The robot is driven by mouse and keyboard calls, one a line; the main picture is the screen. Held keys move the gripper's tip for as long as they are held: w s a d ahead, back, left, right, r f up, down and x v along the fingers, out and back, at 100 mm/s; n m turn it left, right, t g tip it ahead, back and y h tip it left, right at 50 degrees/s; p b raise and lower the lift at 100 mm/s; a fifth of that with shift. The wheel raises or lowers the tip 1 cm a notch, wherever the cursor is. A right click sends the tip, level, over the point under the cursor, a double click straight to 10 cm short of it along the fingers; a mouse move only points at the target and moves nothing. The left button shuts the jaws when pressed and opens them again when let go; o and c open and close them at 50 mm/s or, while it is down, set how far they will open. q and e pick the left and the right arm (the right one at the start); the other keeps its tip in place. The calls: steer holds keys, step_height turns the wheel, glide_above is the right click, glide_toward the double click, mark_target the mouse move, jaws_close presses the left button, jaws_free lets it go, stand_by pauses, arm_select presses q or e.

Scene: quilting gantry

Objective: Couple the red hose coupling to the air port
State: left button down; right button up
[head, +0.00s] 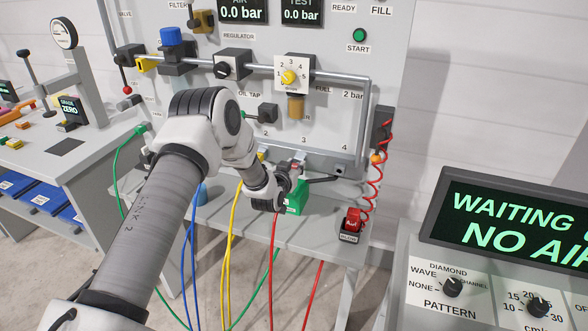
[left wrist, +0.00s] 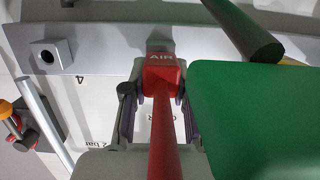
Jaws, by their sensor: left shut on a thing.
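The red hose coupling (left wrist: 162,75), marked AIR, is between the fingers of my left gripper (left wrist: 158,105) in the left wrist view, its red hose (left wrist: 166,140) running toward the camera. My left gripper (head: 284,186) is shut on it, low at the front of the grey panel in the head view. A grey square block with a dark round hole (left wrist: 46,57), which looks like a port, stands apart to the left in the wrist view. It also shows right of the gripper in the head view (head: 341,170). Its label cannot be read. My right gripper is not in view.
A large green block (left wrist: 255,115) is close beside the gripper in the wrist view. Yellow, blue, green and red hoses hang below the shelf. A red coiled hose (head: 373,185) hangs at the panel's right. A display (head: 520,225) shows NO AIR.

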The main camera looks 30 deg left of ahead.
arm_select(q)
steer(key=shift+w, duration=0.2)
steer(key=c, duration=0.8)
jaws_free()
steer(key=v, duration=1.2)
steer(key=shift+a, duration=0.1)
